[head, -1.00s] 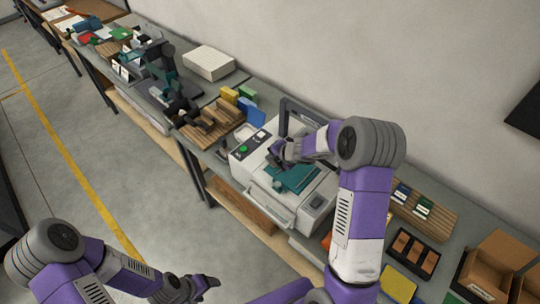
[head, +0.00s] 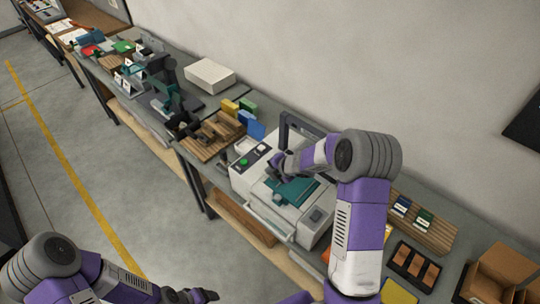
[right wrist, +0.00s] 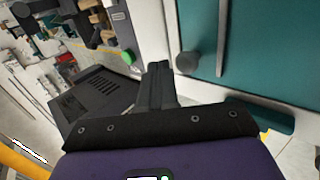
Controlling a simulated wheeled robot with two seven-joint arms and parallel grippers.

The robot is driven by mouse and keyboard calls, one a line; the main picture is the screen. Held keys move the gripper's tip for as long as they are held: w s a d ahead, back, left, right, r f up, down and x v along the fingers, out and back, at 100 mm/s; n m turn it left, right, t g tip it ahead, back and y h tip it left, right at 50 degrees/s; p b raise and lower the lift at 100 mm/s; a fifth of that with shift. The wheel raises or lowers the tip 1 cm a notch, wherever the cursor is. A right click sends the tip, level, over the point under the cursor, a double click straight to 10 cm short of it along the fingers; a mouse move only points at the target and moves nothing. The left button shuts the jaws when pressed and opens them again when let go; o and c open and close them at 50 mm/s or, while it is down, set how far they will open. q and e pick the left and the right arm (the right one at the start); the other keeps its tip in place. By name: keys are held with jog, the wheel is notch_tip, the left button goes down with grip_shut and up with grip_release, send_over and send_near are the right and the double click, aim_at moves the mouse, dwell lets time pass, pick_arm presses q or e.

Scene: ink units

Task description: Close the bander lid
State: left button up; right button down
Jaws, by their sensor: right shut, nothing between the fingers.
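The bander (head: 265,210) is a white bench machine with a green button on its panel and a dark grey arch (head: 300,122) at its back. A teal panel (head: 298,190), which looks like its lid, lies about flat over the top; I cannot tell whether it is fully down. It fills the upper right of the right wrist view (right wrist: 275,60), with a grey knob and thin bar beside it. My right gripper (head: 277,168) is shut and empty, close above the bander's top near the panel. My left gripper (head: 208,296) is low at the front, away from the bench; its fingers are unclear.
Wooden racks (head: 210,135) and blue, yellow and green blocks stand left of the bander. A white box (head: 210,75) sits at the back. To the right are a slatted tray (head: 425,222), a black tray (head: 415,263) and a cardboard box (head: 500,265). The floor in front is clear.

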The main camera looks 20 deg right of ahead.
notch_tip(320, 180, up, 13)
jog(key=p, duration=0.4)
jog(key=shift+w+a+r, duration=0.2)
jog(key=shift+a, duration=0.2)
jog(key=s+a+f+m+g+y, duration=0.1)
jog(key=s+a+f+m+g, duration=0.1)
jog(key=s+a+f+m, duration=0.45)
jog(key=s+a+f+m+g+y, duration=0.1)
jog(key=s+a+f+m, duration=0.35)
jog(key=f+m, duration=0.4)
jog(key=s+a+f+m+g, duration=0.25)
jog(key=s+f+m, duration=0.25)
jog(key=s, duration=0.4)
jog(key=s+a+f+m+g, duration=0.25)
jog(key=s+f+m, duration=0.25)
jog(key=s, duration=0.4)
notch_tip(320, 180, down, 20)
jog(key=b, duration=1.9)
jog(key=shift+r+t+h, duration=0.25)
jog(key=shift+t+h, duration=0.05)
jog(key=shift+t, duration=0.1)
